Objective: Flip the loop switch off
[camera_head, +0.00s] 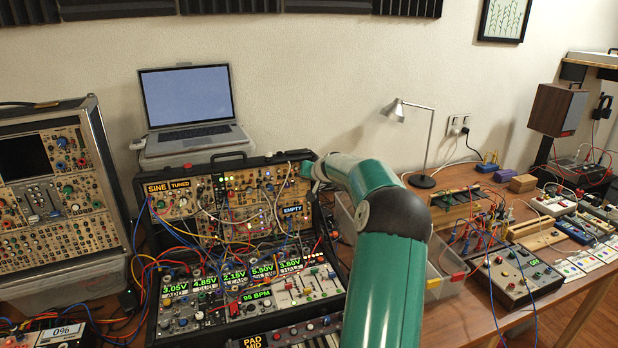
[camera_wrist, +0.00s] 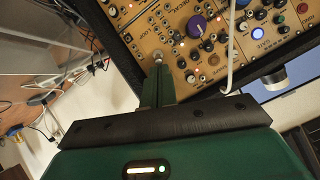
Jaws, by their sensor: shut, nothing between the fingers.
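The synth case (camera_head: 150,262) stands open on the table in the head view, with rows of tan panels full of knobs and jacks. My arm reaches to its upper right corner, where my gripper (camera_head: 308,171) is small and partly hidden by the arm. In the wrist view my gripper (camera_wrist: 160,72) is shut and empty, its fingertips at the edge of a tan panel (camera_wrist: 172,30). A small silvery part (camera_wrist: 157,56), which looks like a toggle switch, stands right at the fingertips. I cannot tell whether they touch or which way it is set.
Patch cables cross the case, and a white cable (camera_wrist: 232,45) passes close to the right of my gripper in the wrist view. A laptop (camera_head: 190,100) stands behind the case. A lamp (camera_head: 425,140) and a clear bin (camera_head: 440,262) are to the right.

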